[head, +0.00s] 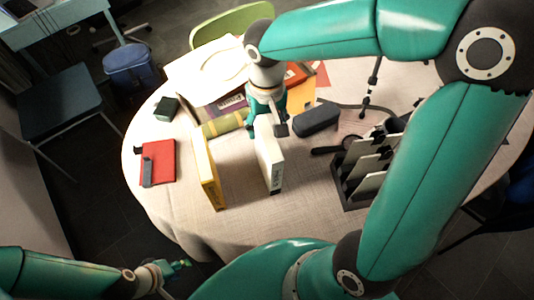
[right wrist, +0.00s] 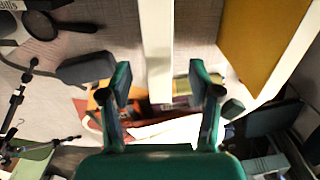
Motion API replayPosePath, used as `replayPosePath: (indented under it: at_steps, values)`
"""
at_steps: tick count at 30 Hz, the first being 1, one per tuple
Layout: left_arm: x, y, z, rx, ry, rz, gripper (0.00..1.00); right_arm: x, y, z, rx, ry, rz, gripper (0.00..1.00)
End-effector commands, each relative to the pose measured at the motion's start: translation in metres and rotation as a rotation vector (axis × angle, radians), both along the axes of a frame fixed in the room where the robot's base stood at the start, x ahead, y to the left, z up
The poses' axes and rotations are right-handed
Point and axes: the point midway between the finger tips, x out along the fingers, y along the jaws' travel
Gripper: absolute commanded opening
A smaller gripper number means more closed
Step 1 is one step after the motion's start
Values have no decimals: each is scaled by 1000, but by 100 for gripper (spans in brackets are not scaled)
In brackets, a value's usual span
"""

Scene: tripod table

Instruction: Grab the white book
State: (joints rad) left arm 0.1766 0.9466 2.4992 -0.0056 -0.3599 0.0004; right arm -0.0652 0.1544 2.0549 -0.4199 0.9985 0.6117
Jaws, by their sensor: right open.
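The white book (head: 269,165) stands upright on the round table, with dark lettering on its narrow side. My right gripper (head: 267,128) is at the top of the book's far end. In the right wrist view the white book (right wrist: 157,45) is a pale strip running between the fingers of my right gripper (right wrist: 160,85). The fingers are open, one on each side, with gaps to the book. My left gripper (head: 170,270) is low at the left, off the table's near edge; its fingers are too small to read.
A yellow book (head: 205,170) stands upright left of the white book. A red book (head: 158,163) lies further left. A dark case (head: 317,119) and a black rack (head: 352,195) are on the right. More books lie behind my right gripper. The cloth in front of the white book is clear.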

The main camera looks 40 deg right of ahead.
Motion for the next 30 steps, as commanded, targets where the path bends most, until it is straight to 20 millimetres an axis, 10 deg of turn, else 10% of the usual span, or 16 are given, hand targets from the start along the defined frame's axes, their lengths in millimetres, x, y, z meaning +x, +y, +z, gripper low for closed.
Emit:
replayPosePath:
  at_steps: [30]
  values:
    - [0,0,8,0,0,0,40,-1,-2,-90,1,-1,-3,62]
